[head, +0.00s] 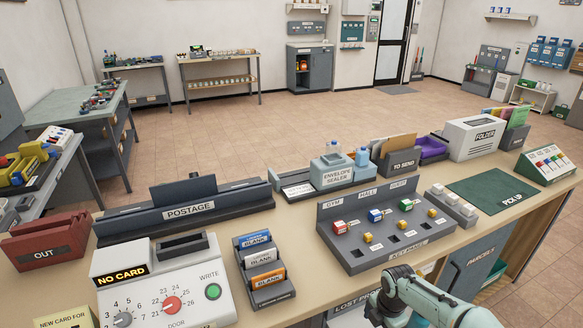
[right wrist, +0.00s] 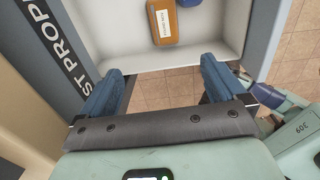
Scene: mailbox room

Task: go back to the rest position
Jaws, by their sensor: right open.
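My right gripper (right wrist: 162,70) is open and empty in the right wrist view, its two blue fingers wide apart. Ahead of it is a white-lined bin (right wrist: 115,38) with a grey edge lettered "ST PROP". An orange-brown item (right wrist: 163,22) with a small label lies in the bin, beyond the fingertips and apart from them. Part of a blue item (right wrist: 187,3) shows beside it at the top edge. In the head view my right arm comes in at the bottom, in front of the counter; its gripper is hidden there. My left arm and gripper are not in view.
The wooden counter (head: 219,257) carries a key panel (head: 385,228), a card writer (head: 165,280) reading "NO CARD", a blank-card rack (head: 262,270) and a postage unit (head: 185,213). A parcels cabinet (head: 470,268) is under it, right of my arm. Open floor lies behind the counter.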

